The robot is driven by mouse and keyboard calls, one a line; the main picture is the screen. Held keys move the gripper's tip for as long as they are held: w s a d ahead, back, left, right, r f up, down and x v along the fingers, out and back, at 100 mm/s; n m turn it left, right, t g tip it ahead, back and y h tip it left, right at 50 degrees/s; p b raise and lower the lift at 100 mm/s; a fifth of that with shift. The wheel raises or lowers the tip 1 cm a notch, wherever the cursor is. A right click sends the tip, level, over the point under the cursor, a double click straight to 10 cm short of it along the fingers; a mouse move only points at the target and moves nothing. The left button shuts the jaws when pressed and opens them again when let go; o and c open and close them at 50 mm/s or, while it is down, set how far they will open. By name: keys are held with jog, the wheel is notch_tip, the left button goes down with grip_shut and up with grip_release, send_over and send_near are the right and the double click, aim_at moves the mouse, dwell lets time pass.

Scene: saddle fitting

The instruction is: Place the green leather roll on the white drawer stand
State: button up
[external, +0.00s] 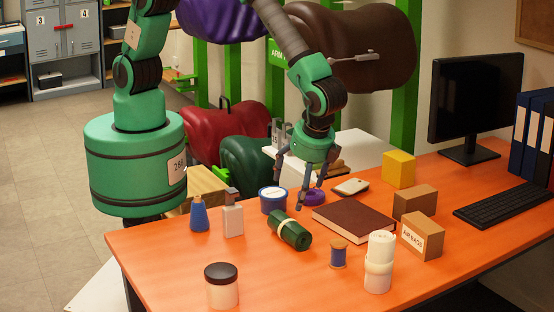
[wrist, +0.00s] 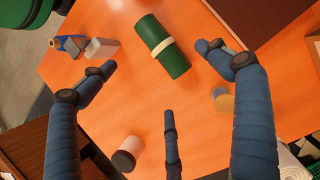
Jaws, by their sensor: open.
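The green leather roll (external: 296,234) lies on the orange table with a pale band around its middle. It also shows in the wrist view (wrist: 176,66), at the top middle, beyond my spread fingers. My gripper (external: 301,190) is open and empty above the table, behind the roll and apart from it in the external view. Its fingers are spread wide in the wrist view (wrist: 160,77). A white surface (external: 352,146) behind the table appears to be the white drawer stand; its front is hidden by the table and my arm.
Near the roll are a blue tin (external: 272,201), a purple ring (external: 314,197), a brown book (external: 353,220) and a blue thread spool (external: 338,256). The table's front middle is mostly clear.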

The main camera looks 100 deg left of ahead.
aim_at(287, 223)
jog(key=shift+d+f, duration=0.25)
jog(key=shift+f, duration=0.45)
jog(key=shift+s+f, duration=0.1)
jog(key=shift+b+x, duration=0.65)
jog(key=shift+x, duration=3.55)
jog(key=shift+b+x, duration=0.7)
jog(key=shift+x, duration=1.85)
jog(key=shift+s, duration=0.15)
jog(key=c, duration=1.5)
jog(key=shift+r+p, duration=1.05)
jog(key=shift+r, duration=4)
